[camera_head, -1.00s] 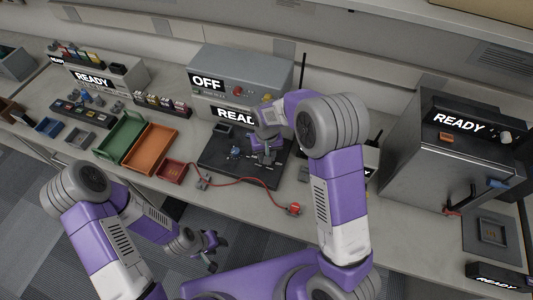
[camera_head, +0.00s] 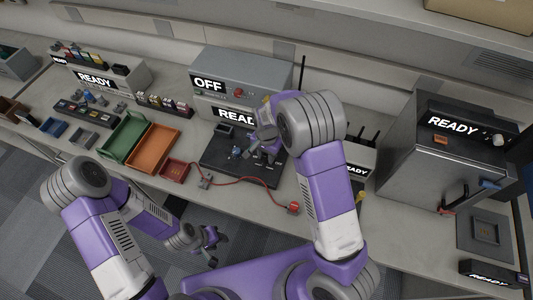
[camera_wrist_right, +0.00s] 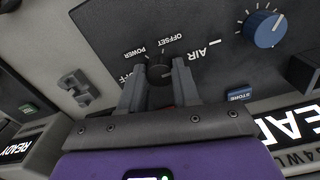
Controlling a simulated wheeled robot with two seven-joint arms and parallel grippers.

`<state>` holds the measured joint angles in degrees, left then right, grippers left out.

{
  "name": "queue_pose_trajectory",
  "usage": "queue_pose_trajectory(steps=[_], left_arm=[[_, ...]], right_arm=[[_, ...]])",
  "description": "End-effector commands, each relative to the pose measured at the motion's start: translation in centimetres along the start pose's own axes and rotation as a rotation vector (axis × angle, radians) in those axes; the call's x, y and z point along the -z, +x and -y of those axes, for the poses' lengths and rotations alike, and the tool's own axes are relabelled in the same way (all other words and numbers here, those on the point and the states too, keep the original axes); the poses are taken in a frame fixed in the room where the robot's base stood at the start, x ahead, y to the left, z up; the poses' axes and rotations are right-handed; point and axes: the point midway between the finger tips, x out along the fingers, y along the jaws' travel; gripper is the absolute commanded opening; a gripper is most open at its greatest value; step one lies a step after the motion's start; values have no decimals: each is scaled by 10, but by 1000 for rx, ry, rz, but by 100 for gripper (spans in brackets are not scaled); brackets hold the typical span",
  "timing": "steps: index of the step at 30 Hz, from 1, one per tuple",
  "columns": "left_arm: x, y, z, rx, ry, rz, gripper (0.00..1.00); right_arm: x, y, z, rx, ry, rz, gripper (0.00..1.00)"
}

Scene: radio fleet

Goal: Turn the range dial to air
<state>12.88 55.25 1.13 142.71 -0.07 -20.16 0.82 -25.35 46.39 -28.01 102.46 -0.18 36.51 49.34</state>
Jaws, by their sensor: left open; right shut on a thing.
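A dark panel (camera_head: 225,168) lies on the bench below the units labelled OFF and READY. In the right wrist view, a small dark dial (camera_wrist_right: 160,72) sits on this panel among the labels POWER, OFFSET and AIR, with a partly hidden label at left. My right gripper (camera_wrist_right: 158,80) has its fingers on both sides of this dial and is shut on it; its pointer direction cannot be told. In the head view, my right gripper (camera_head: 268,152) is over the panel's right part, and the dial is hidden. My left gripper (camera_head: 210,240) is open and empty in front of the bench.
A blue knob (camera_wrist_right: 265,28) with tick marks and a blue STORE button (camera_wrist_right: 240,95) are near the right gripper. A red cable (camera_head: 240,180) runs along the panel's front edge to a red plug (camera_head: 293,208). Green (camera_head: 122,138) and orange trays (camera_head: 152,148) stand left.

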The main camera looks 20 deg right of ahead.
Motion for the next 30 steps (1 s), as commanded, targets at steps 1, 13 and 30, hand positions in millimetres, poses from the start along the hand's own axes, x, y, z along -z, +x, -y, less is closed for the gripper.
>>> queue_pose_trajectory(steps=[1, 13, 30], left_arm=[[0, -1, 0, 0, 0, 0, 43], [0, -2, -1, 0, 0, 0, 43], [0, -2, -1, 0, 0, 0, 43]], right_arm=[[1, -1, 0, 1, 9, -2, 1], [0, -1, 1, 2, 35, -2, 1], [0, 0, 0, 1, 33, 0, 57]])
